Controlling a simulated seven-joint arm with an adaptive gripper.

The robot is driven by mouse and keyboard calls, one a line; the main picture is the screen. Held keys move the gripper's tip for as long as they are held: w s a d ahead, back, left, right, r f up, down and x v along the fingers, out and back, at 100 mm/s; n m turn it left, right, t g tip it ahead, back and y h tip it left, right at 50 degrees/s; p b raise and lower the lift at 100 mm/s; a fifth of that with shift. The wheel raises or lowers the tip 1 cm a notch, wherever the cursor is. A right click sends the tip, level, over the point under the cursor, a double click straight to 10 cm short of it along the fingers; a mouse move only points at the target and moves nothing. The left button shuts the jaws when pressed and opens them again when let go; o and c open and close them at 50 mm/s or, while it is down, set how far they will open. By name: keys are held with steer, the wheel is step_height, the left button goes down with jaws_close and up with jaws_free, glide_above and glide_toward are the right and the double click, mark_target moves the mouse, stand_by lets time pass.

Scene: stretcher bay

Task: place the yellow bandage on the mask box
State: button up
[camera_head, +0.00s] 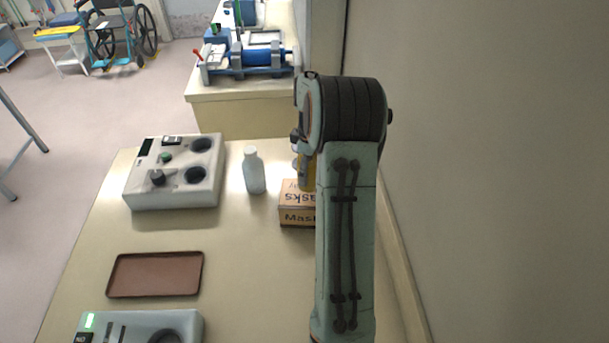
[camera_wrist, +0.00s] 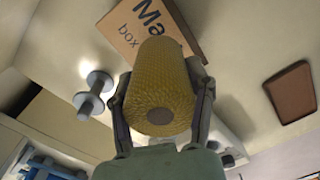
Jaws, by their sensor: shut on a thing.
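The yellow bandage (camera_wrist: 160,85) is a rough-textured roll, held between the two fingers of my gripper (camera_wrist: 160,100) in the wrist view. My gripper is shut on it. In the head view a strip of the yellow bandage (camera_head: 307,172) shows beside my arm, at the top of the mask box. The mask box (camera_head: 297,215) is a brown cardboard box with dark lettering, partly hidden by my arm. In the wrist view the mask box (camera_wrist: 128,32) lies beyond the bandage, which covers part of it. I cannot tell whether bandage and box touch.
A white bottle (camera_head: 254,172) stands left of the box. A white device with round wells (camera_head: 176,172) is further left. A brown tray (camera_head: 155,274) and another device (camera_head: 140,328) lie nearer. A wall (camera_head: 480,170) rises on the right. The table between tray and box is clear.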

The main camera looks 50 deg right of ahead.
steer(key=shift+w+d+f, duration=0.15)
steer(key=shift+f, duration=0.1)
steer(key=shift+w+d+f, duration=0.15)
steer(key=shift+f, duration=1.6)
steer(key=o, duration=1.2)
steer(key=shift+f, duration=0.15)
steer(key=shift+c, duration=0.2)
